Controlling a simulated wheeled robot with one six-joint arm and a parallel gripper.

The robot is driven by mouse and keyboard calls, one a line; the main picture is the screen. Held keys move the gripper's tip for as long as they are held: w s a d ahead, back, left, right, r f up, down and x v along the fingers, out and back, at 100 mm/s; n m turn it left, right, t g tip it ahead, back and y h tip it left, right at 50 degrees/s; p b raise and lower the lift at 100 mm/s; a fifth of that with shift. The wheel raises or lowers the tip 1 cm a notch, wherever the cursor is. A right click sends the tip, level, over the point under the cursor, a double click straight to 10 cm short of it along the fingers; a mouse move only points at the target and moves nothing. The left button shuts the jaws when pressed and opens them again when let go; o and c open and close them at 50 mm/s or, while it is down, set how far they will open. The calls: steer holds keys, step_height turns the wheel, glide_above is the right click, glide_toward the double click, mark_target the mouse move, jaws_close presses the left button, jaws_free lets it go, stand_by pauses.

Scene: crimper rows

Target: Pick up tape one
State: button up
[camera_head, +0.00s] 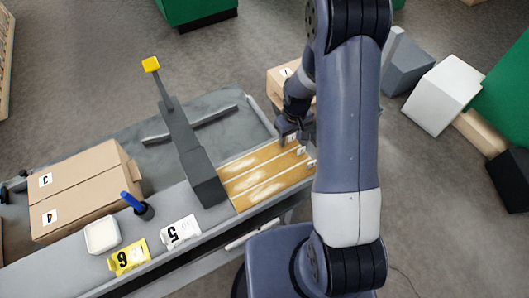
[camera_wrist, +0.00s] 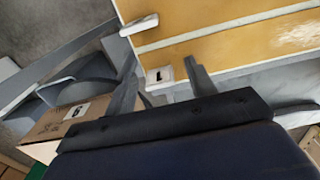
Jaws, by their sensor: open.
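In the wrist view a small white piece with a black mark like a 1 (camera_wrist: 159,76), which I take as tape one, sits at the edge of a yellow-brown board (camera_wrist: 225,50). My gripper (camera_wrist: 161,62) is open, with one dark finger on each side of the piece; I cannot tell whether either finger touches it. In the head view my gripper (camera_head: 293,128) is at the far right corner of the board (camera_head: 245,165), mostly dark and partly hidden by my arm. Tape one is not clear there.
Other white pieces (camera_head: 311,163) lie along the board's right edge. A dark post with a yellow top (camera_head: 151,64) stands left of the board. Cardboard boxes (camera_head: 85,185), a white numbered item (camera_head: 181,231) and a yellow one (camera_head: 128,257) lie on the bench to the left.

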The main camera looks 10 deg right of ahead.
steer(key=shift+c, duration=0.4)
steer(key=c, duration=1)
steer(key=shift+o, duration=0.2)
steer(key=shift+r, duration=0.1)
